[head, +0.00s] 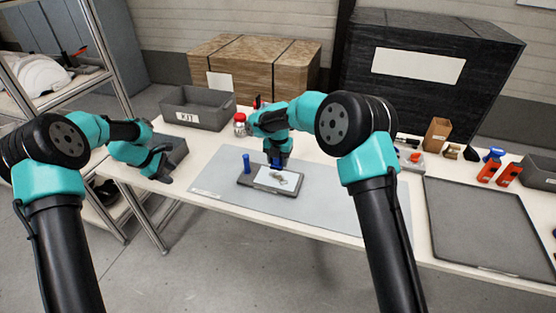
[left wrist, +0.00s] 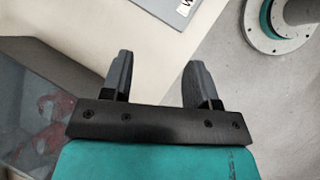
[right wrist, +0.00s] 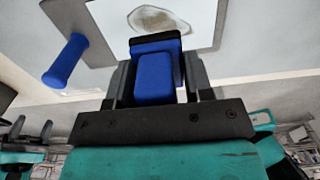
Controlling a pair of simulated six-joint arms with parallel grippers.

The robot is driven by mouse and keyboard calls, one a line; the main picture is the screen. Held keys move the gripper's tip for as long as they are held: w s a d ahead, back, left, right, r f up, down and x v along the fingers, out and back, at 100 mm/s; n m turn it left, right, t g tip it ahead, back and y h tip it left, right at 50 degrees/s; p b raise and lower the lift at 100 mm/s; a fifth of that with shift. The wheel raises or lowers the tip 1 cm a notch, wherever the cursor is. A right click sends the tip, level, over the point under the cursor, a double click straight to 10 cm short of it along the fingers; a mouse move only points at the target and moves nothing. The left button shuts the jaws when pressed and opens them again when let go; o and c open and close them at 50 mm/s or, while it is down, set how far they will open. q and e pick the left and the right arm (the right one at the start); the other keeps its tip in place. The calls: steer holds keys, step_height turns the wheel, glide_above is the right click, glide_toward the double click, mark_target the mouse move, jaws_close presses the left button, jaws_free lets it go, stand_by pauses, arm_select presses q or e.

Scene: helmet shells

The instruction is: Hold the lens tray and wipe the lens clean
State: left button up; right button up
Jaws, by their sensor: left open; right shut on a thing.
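The dark grey lens tray (head: 245,180) lies on the grey mat, with an upright blue handle (head: 246,163) at its left end. A white lens panel (head: 290,181) on it carries a brownish smudge, also clear in the right wrist view (right wrist: 158,20). My right gripper (head: 277,158) is shut on a blue wiper block (right wrist: 155,76) with a dark pad, at the panel's far edge. I cannot tell whether the pad touches the panel. My left gripper (head: 163,172) is open and empty near the table's left end, well left of the tray, as the left wrist view (left wrist: 158,72) shows.
A grey bin (head: 197,108) stands at the back left, with a red-capped jar (head: 240,124) beside it. A dark mat (head: 490,225) lies at the right, with small bottles and boxes behind it. The grey mat (head: 215,178) is clear left of the tray.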

arm_select(q)
steer(key=w+d+r+g, duration=0.1)
steer(key=w+d+r, duration=0.1)
steer(key=d, duration=0.4)
steer(key=w+d+r, duration=0.2)
steer(key=w+d, duration=0.1)
steer(key=d, duration=0.3)
steer(key=g+y, duration=0.1)
steer(key=y, duration=0.1)
glide_toward(246, 160)
step_height(246, 160, down, 2)
steer(key=w, duration=0.2)
steer(key=shift+s+f+m, duration=0.15)
steer(key=shift+s+m, duration=0.1)
steer(key=shift+m, duration=0.15)
steer(key=shift+f, duration=0.15)
steer(key=shift+x, duration=4.4)
steer(key=shift+s+d, duration=0.15)
jaws_close()
